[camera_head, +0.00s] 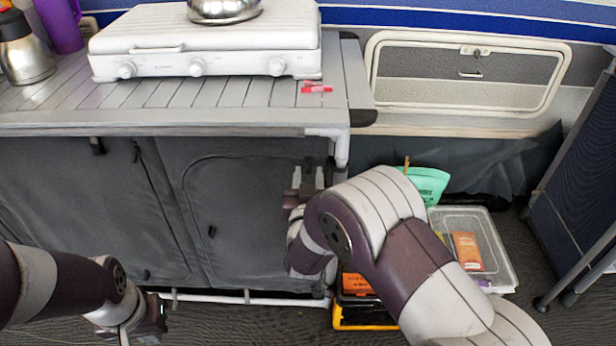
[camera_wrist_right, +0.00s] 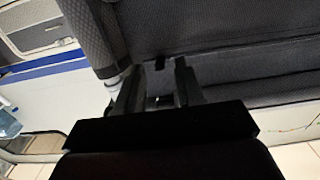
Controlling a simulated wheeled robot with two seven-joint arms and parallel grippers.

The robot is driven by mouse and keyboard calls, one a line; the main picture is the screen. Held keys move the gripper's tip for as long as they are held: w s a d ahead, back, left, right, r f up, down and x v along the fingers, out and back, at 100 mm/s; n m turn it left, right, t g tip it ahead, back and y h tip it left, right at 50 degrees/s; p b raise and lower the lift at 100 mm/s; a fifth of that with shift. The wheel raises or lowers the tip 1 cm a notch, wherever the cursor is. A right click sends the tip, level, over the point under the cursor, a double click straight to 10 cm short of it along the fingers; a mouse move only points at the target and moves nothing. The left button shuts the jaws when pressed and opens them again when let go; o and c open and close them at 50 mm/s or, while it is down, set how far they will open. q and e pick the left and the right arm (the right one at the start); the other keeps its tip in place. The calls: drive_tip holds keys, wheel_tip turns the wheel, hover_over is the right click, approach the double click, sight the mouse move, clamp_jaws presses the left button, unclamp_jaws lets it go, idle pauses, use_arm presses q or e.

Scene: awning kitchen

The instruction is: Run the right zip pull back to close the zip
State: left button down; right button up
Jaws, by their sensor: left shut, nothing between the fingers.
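The grey fabric front of the kitchen unit has an arched zip line on its right-hand panel (camera_head: 250,220). A small dark pull (camera_head: 211,232) hangs on that panel's left part. My right gripper (camera_head: 308,178) is at the panel's upper right, below the worktop corner, with its fingers apart. In the right wrist view the fingers (camera_wrist_right: 161,78) stand apart, and a small dark tab (camera_wrist_right: 160,62) shows against grey fabric near the gap between their tips. I cannot tell if it is the right zip pull or if they touch. My left gripper (camera_head: 163,312) is low at the left, shut and empty.
A white stove (camera_head: 205,45) with a metal pot stands on the slatted worktop (camera_head: 60,100). A clear lidded box (camera_head: 465,225) and a black and yellow crate (camera_head: 362,318) sit on the floor to the right, partly behind my right arm. White frame tubes (camera_head: 250,298) edge the unit.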

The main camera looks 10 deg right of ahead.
sight(309, 168)
drive_tip(key=shift+x, duration=1.05)
drive_tip(key=c, duration=0.7)
drive_tip(key=shift+r, duration=0.15)
